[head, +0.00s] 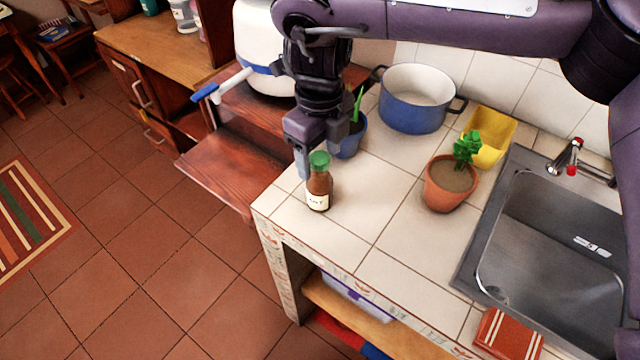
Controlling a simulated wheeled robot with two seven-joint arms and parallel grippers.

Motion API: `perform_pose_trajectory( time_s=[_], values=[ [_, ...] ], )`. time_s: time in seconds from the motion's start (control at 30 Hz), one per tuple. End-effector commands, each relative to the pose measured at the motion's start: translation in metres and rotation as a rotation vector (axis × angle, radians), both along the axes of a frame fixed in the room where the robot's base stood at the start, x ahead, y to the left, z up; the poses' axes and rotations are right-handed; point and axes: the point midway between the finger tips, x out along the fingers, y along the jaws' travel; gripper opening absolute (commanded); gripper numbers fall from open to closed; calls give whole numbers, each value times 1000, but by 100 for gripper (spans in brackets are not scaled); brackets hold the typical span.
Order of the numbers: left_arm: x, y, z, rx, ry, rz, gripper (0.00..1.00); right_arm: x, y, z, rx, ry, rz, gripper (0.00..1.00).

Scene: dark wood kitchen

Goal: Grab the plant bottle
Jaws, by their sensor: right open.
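A small brown bottle (318,190) with a green cap and a pale label stands upright on the white tiled counter near its left corner. My right gripper (317,152) points down just behind and above the bottle, with its fingers apart. One finger shows to the left of the green cap. I cannot tell whether the fingers touch the bottle. My left gripper is not in view.
A blue pot with a green plant (350,137) stands close behind the gripper. A terracotta pot with a plant (447,187), a blue saucepan (412,112), a yellow container (490,140) and a sink (555,235) lie to the right. The counter in front of the bottle is clear.

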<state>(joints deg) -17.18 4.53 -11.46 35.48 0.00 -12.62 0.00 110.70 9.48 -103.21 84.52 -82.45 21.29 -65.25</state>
Motion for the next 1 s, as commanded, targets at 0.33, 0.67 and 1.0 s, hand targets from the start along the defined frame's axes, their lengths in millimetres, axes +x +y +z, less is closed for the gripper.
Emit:
perform_pose_trajectory(
  time_s=[0.33, 0.67, 1.0],
  values=[
    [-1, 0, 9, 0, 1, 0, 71, -1, 0, -30, 0, 0, 0, 62],
    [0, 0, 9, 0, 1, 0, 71, -1, 0, -29, -1, -1, -1, 36],
    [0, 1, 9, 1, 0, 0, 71, -1, 0, -29, 0, -1, -1, 0]
  ],
)
